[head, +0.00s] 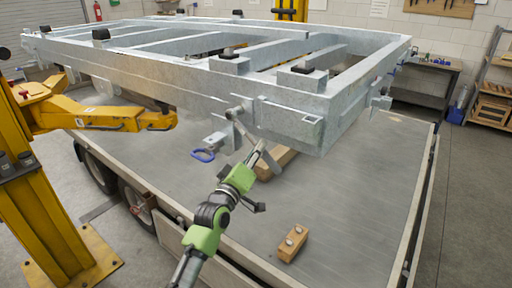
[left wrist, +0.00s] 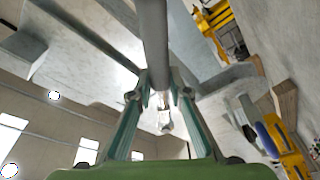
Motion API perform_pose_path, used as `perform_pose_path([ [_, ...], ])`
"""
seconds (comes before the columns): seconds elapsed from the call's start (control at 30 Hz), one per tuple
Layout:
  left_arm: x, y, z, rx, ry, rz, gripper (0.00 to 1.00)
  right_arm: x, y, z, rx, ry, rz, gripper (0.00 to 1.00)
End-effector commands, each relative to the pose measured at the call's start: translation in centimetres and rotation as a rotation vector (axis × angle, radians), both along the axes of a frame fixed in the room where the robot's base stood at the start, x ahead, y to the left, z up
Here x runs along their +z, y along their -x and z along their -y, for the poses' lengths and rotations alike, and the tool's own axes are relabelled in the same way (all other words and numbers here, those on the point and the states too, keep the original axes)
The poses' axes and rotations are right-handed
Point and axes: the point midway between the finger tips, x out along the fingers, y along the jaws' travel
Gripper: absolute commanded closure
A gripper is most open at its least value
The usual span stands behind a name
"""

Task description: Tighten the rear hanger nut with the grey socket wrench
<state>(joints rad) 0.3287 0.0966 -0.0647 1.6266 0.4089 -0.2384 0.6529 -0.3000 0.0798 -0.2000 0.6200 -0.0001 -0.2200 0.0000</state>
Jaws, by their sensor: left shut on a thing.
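My left gripper (head: 259,152) is below the near corner of the galvanised trailer frame (head: 150,80). In the left wrist view its two fingers (left wrist: 160,95) are closed on a long grey bar, apparently the handle of the grey socket wrench (left wrist: 153,40). The bar runs up and away from the fingers. In the head view, grey metal slants from the gripper up toward a hanger bracket (head: 240,110) on the frame's side. The nut cannot be made out, and whether the socket sits on it is unclear. My right gripper is out of view.
A blue-handled part (head: 203,155) is left of the gripper. A wooden block (head: 276,163) is on the flat deck (head: 350,200) behind the gripper. Another block with two metal pieces (head: 292,243) lies to the right. A yellow lift arm (head: 100,117) reaches in from the left.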

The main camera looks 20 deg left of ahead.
Motion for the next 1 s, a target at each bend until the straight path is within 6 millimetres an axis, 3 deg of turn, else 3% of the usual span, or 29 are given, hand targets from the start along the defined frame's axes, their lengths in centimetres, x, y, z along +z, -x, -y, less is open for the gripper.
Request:
perform_pose_path([
  [0.07,0.07,0.0,-0.02,0.001,0.0,0.004,1.0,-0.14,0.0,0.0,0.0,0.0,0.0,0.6],
  [0.1,0.08,0.0,-0.02,0.0,0.0,0.005,0.88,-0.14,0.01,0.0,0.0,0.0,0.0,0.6],
  [0.17,0.08,0.0,-0.01,0.0,0.001,0.005,1.0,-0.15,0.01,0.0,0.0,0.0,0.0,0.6],
  [1.0,0.25,0.92,-0.22,-0.001,0.001,0.004,1.0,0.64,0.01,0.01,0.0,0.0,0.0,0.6],
])
